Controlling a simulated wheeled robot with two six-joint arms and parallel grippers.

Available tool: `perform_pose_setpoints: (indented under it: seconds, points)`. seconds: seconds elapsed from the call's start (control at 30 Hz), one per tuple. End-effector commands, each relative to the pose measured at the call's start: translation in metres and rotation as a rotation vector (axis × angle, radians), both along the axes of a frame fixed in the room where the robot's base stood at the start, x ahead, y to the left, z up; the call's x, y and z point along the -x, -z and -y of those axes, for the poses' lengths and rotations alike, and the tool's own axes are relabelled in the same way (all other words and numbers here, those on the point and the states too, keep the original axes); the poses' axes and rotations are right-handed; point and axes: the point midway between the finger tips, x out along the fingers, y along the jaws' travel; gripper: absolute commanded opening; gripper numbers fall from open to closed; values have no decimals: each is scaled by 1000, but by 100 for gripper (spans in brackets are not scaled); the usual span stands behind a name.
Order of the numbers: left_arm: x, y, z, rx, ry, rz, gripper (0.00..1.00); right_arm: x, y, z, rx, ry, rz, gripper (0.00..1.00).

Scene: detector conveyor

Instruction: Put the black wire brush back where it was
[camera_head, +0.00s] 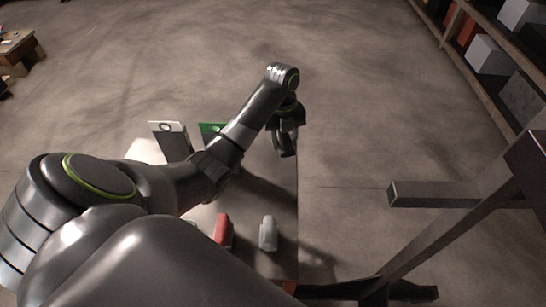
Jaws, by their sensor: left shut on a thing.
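My left arm reaches in from the left across the table (284,205). Its gripper (286,148) points down over the table's right edge. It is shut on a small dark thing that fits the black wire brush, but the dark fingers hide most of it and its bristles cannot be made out. No other black brush shows on the table. A red piece (223,229) and a light grey piece (268,233) stand apart on the near part of the table. My right gripper is not in view.
A pale panel with a round mark (168,128) and a green one (211,128) stand behind my arm, partly hidden. A dark metal frame (435,195) stands at the right. Shelves with boxes (488,54) line the far right. The floor between is clear.

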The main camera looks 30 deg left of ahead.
Motion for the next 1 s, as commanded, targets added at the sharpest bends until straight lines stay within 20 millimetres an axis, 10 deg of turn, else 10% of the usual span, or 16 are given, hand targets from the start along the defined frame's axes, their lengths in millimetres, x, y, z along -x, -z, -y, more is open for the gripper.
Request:
perform_pose_setpoints:
  seconds: [0.37, 0.8, 1.0]
  points:
    - [18, -1, -27, -86, 238, 79, 17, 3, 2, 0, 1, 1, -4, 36]
    - [18, 51, -27, -85, 237, 79, 17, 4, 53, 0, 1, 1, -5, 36]
    - [19, 70, -26, -82, 237, 75, 17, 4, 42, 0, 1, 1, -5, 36]
